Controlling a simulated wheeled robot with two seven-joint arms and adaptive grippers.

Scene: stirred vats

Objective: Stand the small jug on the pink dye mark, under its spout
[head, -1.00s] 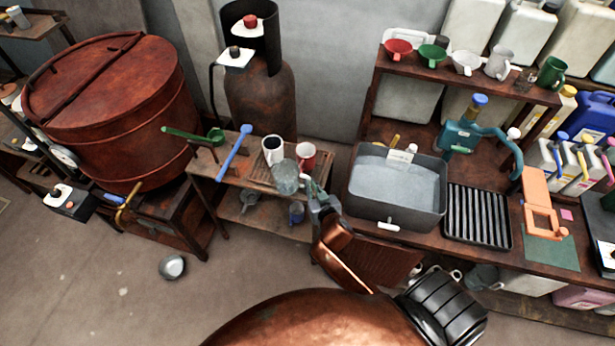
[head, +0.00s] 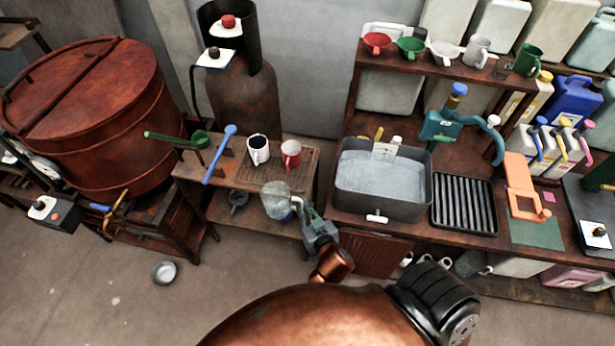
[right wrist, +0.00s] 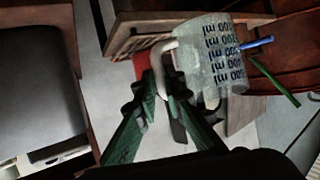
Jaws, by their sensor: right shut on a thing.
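My right gripper (head: 306,212) is shut on the handle of a clear jug (head: 278,201), held in the air in front of the small wooden table. The right wrist view shows the fingers (right wrist: 160,88) on the jug's pale handle and dark "100 ml" style markings on the jug (right wrist: 222,55). The jug looks empty, and lies tilted in that view. My left gripper is out of view.
A grey water basin (head: 384,205) and a black ribbed rack (head: 463,205) stand on the bench between the jug and the pink square. Jugs and funnels line the shelf above.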

